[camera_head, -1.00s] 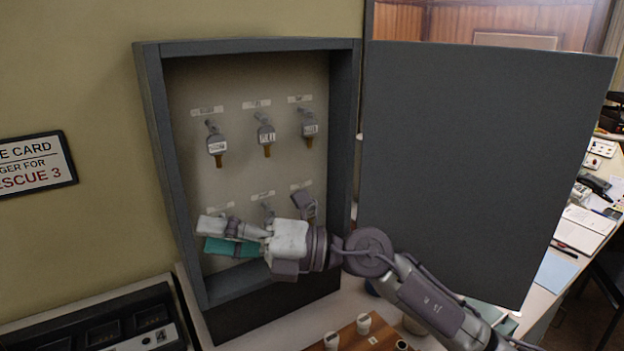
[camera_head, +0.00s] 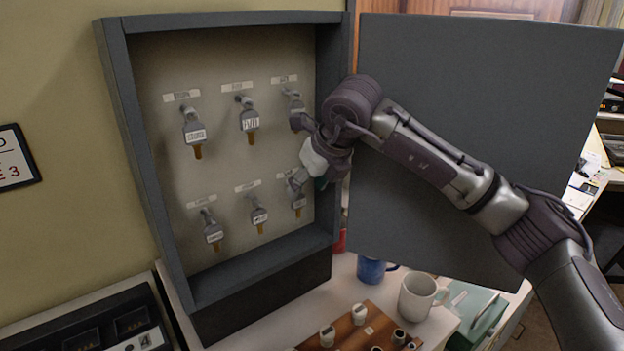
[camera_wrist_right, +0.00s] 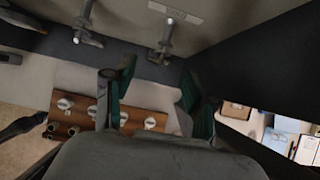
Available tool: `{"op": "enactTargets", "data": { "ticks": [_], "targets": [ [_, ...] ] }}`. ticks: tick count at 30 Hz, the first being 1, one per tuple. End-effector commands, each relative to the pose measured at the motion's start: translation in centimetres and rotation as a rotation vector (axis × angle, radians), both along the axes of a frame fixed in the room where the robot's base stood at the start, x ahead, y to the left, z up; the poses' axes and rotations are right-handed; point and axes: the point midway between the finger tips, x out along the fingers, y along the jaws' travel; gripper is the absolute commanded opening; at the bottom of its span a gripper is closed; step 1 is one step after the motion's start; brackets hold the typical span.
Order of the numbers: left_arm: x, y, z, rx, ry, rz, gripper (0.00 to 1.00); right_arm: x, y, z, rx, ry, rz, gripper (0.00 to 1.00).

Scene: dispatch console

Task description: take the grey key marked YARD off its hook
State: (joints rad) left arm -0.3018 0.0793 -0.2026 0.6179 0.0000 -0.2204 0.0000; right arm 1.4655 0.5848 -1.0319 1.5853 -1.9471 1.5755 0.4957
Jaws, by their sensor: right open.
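Grey keys hang on hooks in two rows of three in the open cabinet (camera_head: 118,130). Their tags are small. The top middle key (camera_head: 249,122) has a short dark word that I cannot read surely, so I cannot tell which is YARD. My right gripper (camera_head: 312,158) is in front of the cabinet's right side, beside the right column, partly covering the top right key (camera_head: 295,103). In the wrist view its teal-padded fingers (camera_wrist_right: 158,95) are apart with no key between them. Two hooks (camera_wrist_right: 163,40) show beyond them. My left gripper is out of view.
The grey cabinet door (camera_head: 440,90) stands open on the right, behind my right arm. Below are a blue mug (camera_head: 371,270), a white mug (camera_head: 420,297) and a wooden board (camera_head: 350,328) with pegs. A dark console (camera_head: 95,325) sits lower left.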

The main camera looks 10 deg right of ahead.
Motion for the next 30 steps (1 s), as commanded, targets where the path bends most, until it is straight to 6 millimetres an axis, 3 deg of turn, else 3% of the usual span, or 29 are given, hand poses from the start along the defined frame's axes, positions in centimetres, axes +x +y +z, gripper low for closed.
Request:
{"op": "enactTargets", "data": {
  "ticks": [12,27,30],
  "targets": [
    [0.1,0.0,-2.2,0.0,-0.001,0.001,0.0,2.2,1.0,-4.1,0.001,-0.001,0.001,0.56],
    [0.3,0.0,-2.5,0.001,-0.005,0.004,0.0,2.7,1.2,-4.7,0.002,-0.001,0.002,0.56],
    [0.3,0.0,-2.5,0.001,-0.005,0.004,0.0,2.7,1.2,-4.7,0.002,-0.001,0.002,0.41]
  ]
}}
